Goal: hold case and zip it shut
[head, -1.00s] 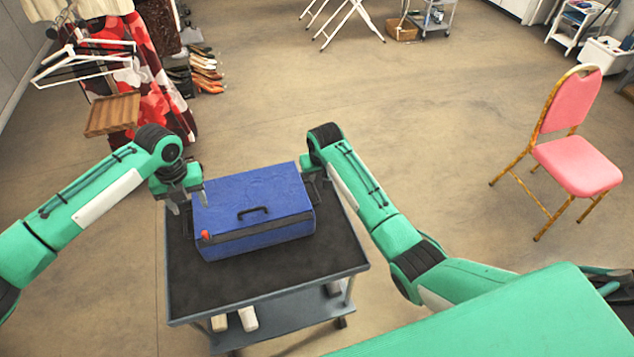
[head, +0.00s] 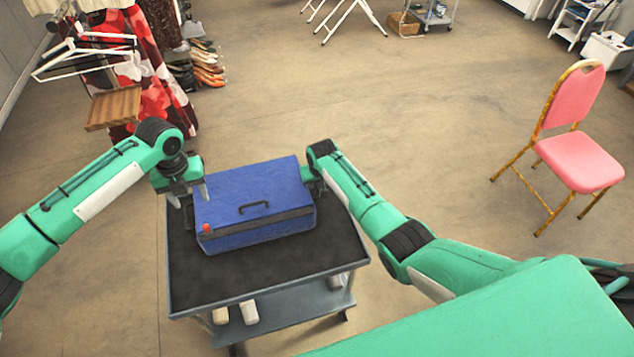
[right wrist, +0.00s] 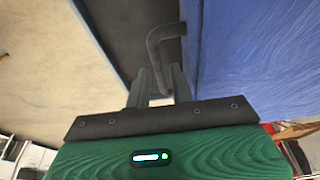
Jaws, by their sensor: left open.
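The blue case (head: 255,190) lies closed-looking on the dark cart top, with a black handle (head: 254,207) on its front and a dark seam band below. A small red tab (head: 207,227), apparently the zip pull, sits at the front left corner. My left gripper (head: 189,197) is open and empty beside the case's left edge, behind the red tab and apart from it. My right gripper (head: 314,184) is at the case's right side. In the right wrist view its fingers (right wrist: 161,88) stand close together on either side of a dark bent side handle (right wrist: 160,45), apparently gripping it.
The cart (head: 270,278) has bare room in front of the case. A pink chair (head: 577,160) stands at the right, clear of the cart.

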